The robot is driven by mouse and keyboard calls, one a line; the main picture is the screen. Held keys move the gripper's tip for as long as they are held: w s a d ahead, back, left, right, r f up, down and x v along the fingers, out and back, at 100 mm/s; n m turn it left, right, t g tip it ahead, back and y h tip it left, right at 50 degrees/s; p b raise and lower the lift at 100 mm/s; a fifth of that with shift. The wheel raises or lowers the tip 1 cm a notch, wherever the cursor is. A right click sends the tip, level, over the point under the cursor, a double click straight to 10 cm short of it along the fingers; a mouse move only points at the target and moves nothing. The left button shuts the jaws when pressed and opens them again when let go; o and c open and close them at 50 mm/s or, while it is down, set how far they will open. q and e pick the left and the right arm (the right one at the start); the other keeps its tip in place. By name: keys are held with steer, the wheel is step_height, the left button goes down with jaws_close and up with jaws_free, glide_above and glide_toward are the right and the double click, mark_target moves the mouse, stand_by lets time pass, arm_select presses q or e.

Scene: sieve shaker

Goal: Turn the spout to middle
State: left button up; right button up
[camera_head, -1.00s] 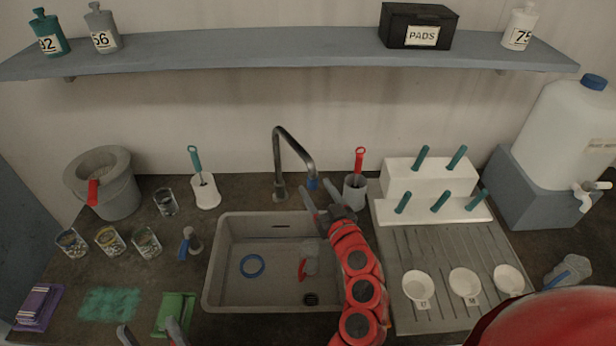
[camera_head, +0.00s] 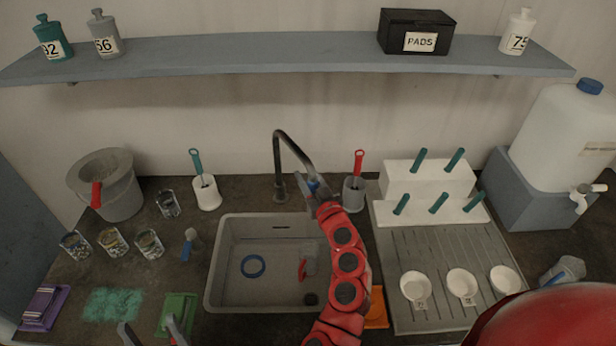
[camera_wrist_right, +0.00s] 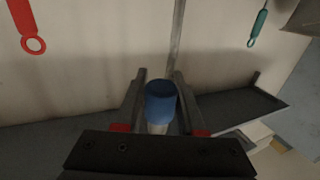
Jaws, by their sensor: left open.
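The dark metal spout (camera_head: 294,150) rises from its base behind the sink (camera_head: 212,285) and arches down toward the right. Its blue tip (camera_wrist_right: 160,101) hangs over the sink's back right side. My right gripper (camera_head: 312,183) is at this tip, with one finger on each side of it. The right wrist view shows the blue tip between the fingers; whether they press on it I cannot tell. My left gripper (camera_head: 148,332) is open and empty at the bottom edge, left of the sink.
A grey cup with a red-handled brush (camera_head: 358,164) stands just right of my right gripper. A white stand with teal pegs (camera_head: 428,180) is further right. A blue ring (camera_head: 253,266) lies in the sink. The shelf (camera_head: 250,61) runs above.

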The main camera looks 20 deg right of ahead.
jaws_close()
stand_by(1.1)
